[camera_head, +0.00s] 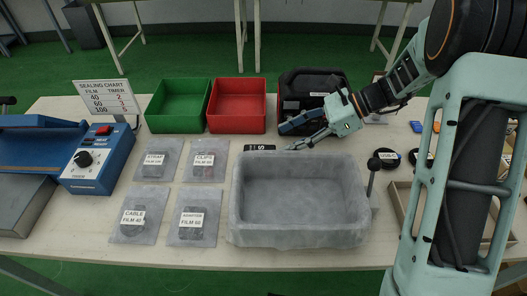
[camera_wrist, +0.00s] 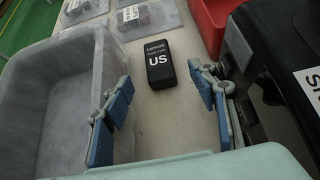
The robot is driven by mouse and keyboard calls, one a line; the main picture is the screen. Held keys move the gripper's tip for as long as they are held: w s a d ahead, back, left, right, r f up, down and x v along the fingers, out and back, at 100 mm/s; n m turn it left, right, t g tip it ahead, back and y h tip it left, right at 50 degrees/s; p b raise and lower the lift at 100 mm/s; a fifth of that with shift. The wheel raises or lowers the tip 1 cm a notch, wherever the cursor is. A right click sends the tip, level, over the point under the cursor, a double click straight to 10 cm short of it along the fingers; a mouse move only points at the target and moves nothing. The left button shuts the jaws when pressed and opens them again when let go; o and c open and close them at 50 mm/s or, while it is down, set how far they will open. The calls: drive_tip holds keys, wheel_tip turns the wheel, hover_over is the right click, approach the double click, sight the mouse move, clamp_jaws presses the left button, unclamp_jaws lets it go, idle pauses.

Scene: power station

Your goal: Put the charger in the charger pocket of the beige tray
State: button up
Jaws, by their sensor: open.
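A small black block lettered US (camera_wrist: 159,66), which looks like the charger, lies on the table between the grey bin and the red bin. In the head view it shows as a dark strip (camera_head: 260,148) behind the grey bin's rim. My gripper (camera_head: 292,138) is open and empty, reaching in from the right, just right of the block. In the wrist view the blue fingertips (camera_wrist: 160,93) stand apart, with the block ahead between them. A beige tray (camera_head: 396,205) stands at the right, largely hidden behind my arm; its pockets cannot be made out.
A grey bin (camera_head: 300,238) stands at the table's front middle, close to my gripper. Green (camera_head: 178,128) and red (camera_head: 237,126) bins and a black case (camera_head: 300,88) stand behind. Several labelled pouches and a blue sealer (camera_head: 98,165) are at left. Black round items (camera_head: 388,154) lie at right.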

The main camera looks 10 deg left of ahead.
sight(260, 150)
drive_tip(key=b+x, duration=0.1)
drive_tip(key=x, duration=0.8)
drive_tip(key=shift+s+a+b, duration=0.15)
drive_tip(key=shift+s+b, duration=0.05)
drive_tip(key=shift+b, duration=0.1)
drive_tip(key=shift+r, duration=0.1)
clamp_jaws()
